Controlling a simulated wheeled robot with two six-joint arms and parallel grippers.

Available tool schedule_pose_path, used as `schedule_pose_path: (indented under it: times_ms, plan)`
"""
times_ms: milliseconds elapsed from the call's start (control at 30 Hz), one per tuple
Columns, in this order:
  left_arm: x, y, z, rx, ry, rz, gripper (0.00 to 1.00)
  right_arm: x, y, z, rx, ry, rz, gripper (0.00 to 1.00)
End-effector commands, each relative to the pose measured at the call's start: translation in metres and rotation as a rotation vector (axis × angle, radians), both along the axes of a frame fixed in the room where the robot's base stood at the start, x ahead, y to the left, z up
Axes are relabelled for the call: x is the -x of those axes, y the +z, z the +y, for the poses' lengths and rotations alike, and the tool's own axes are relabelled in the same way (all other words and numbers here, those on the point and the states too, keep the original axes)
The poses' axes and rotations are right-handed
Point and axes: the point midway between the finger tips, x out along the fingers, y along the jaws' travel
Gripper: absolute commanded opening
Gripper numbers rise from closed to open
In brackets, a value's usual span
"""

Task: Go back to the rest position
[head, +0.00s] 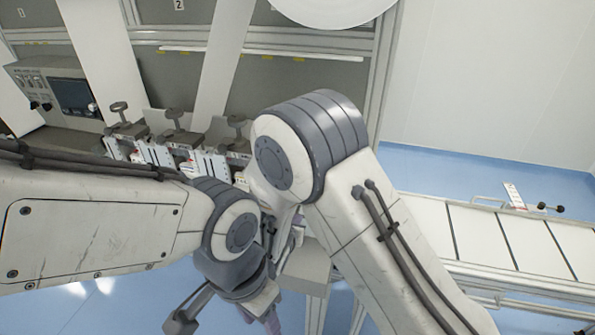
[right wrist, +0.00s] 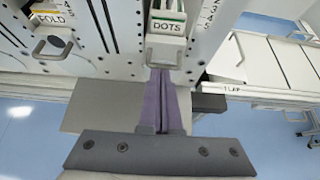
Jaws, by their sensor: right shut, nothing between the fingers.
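My right gripper (right wrist: 163,82) shows in the right wrist view as two purple fingers lying together, shut with nothing between them. Its fingertips are just below a white block labelled DOTS (right wrist: 166,27); I cannot tell whether they touch it. In the head view my right arm comes in from the lower right and bends in front of the machine, and its gripper is mostly hidden behind the arm links. My left arm comes in from the left and bends downward at centre. Its end is partly cut off by the lower edge, so its jaw state is unclear.
The machine has a row of white modules (head: 158,152) behind my arms and a control box with a screen (head: 75,95) at left. A block labelled FOLD (right wrist: 48,20) is left of DOTS. A white conveyor table (head: 480,235) extends right. Blue floor shows at lower left.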

Motion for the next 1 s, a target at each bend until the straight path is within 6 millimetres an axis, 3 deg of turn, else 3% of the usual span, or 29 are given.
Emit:
schedule_pose_path:
  times_ms: [167,267,367,500,600,800,1000]
  plan:
    - [0.0,-0.004,0.0,0.0,0.0,0.0,0.5,0.004,0.006,-0.008,-0.028,-0.055,-0.006,0.0]
    - [0.0,-0.012,0.0,0.0,0.001,0.0,0.5,0.015,0.018,-0.028,-0.102,-0.199,-0.02,0.0]
    - [0.0,-0.023,0.0,0.0,0.001,0.0,0.5,0.04,0.033,-0.057,-0.227,-0.423,-0.033,0.0]
    - [0.0,-0.038,0.0,0.0,0.002,0.0,0.5,0.094,0.042,-0.089,-0.444,-0.771,-0.029,0.0]
    - [0.0,-0.048,0.0,0.0,0.003,0.0,0.5,0.138,0.042,-0.1,-0.607,-1.014,-0.01,0.0]
    - [0.0,-0.068,0.0,0.0,0.004,0.0,0.5,0.225,0.033,-0.089,-0.943,-1.478,0.084,0.0]
    - [0.0,-0.082,0.0,0.0,0.006,0.001,0.5,0.284,0.031,-0.055,-1.202,-1.83,0.222,0.0]
